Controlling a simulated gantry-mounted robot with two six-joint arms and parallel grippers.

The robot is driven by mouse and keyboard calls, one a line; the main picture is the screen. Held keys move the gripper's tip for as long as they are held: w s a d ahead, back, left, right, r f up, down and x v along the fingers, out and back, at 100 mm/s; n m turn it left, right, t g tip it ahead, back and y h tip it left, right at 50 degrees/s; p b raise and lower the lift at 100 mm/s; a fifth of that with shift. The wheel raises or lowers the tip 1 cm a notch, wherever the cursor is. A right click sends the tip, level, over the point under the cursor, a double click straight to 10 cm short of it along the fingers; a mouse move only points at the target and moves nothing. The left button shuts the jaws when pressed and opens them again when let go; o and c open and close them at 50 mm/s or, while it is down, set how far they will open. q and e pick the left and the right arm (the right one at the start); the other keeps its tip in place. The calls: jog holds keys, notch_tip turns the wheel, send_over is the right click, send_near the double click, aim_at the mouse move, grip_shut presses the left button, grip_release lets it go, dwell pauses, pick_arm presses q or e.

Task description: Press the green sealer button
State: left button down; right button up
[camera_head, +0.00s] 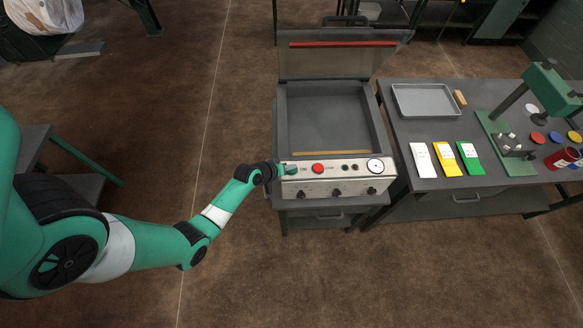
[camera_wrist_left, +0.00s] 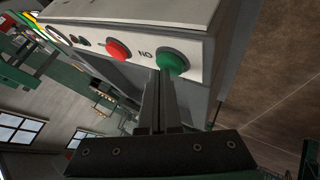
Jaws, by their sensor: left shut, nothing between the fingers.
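The sealer (camera_head: 331,145) stands in the middle of the head view with its lid raised. Its front panel (camera_head: 345,168) carries a red button (camera_head: 318,168), knobs and a round gauge. The green button (camera_wrist_left: 172,63) shows in the left wrist view beside the letters "NO", with the red button (camera_wrist_left: 118,50) to its left. My left gripper (camera_head: 288,169) is at the left end of the panel and mostly covers the green button in the head view. In the wrist view its closed fingers (camera_wrist_left: 160,82) reach the green button's lower edge; I cannot tell whether they touch. My right gripper is not visible.
A table (camera_head: 450,200) to the right holds a metal tray (camera_head: 425,101), white, yellow and green packets (camera_head: 445,159) and a green press (camera_head: 550,90). A bulk bag (camera_head: 45,15) is at the upper left. Open floor lies in front of the sealer.

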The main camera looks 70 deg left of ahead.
pick_arm(q)
jog(key=shift+f, duration=0.3)
jog(key=shift+d+r+p, duration=0.1)
jog(key=shift+r+p, duration=0.3)
notch_tip(320, 180, up, 6)
jog(key=p, duration=0.6)
jog(key=shift+r, duration=0.15)
